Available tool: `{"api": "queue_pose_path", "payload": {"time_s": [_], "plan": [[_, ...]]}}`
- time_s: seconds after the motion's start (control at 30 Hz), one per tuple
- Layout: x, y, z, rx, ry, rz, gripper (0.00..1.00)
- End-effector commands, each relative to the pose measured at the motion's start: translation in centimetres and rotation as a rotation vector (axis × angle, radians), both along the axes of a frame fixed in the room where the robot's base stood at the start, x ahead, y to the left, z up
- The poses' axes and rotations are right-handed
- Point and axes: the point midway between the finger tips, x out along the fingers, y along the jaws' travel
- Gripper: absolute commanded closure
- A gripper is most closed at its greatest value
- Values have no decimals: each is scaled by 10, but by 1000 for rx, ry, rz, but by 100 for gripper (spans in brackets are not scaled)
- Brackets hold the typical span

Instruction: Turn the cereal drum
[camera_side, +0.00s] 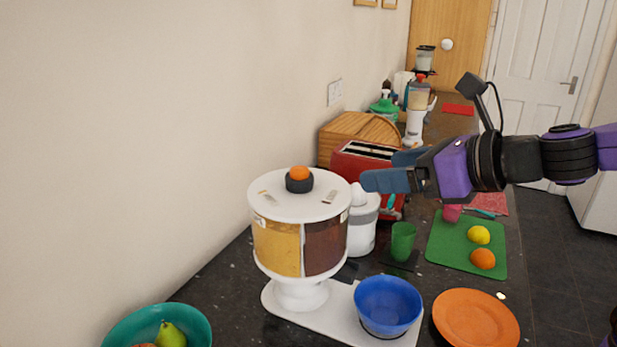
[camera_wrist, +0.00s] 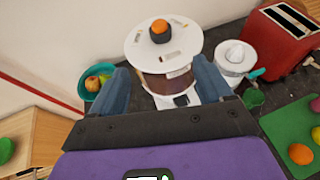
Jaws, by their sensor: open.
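The cereal drum (camera_side: 278,245) stands upright on a white base plate on the counter in the side view. It has a white lid with a black and orange knob (camera_side: 299,179), and its clear sections hold yellow and brown cereal. In the wrist view the drum (camera_wrist: 163,50) lies ahead, its lower part between my fingers in the picture. My gripper (camera_side: 366,182) is open and empty, to the right of the drum and about level with its lid. Its two blue fingers also show in the wrist view (camera_wrist: 160,85). A blue bowl (camera_side: 388,303) sits on the base plate.
A white juicer (camera_side: 362,228), red toaster (camera_side: 366,160) and green cup (camera_side: 402,241) stand behind and right of the drum. A green board (camera_side: 450,236) with fruit and an orange plate (camera_side: 475,318) lie to the right. A teal fruit bowl (camera_side: 195,325) is front left.

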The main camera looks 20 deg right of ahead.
Motion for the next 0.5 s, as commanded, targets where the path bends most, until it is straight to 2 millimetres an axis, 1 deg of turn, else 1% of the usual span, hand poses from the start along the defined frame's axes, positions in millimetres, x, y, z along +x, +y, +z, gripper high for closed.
{"api": "queue_pose_path", "payload": {"time_s": [0.17,0.5], "plan": [[12,6,-6,-4,0,-2,21],[47,26,-25,-3,6,-4,21]]}}
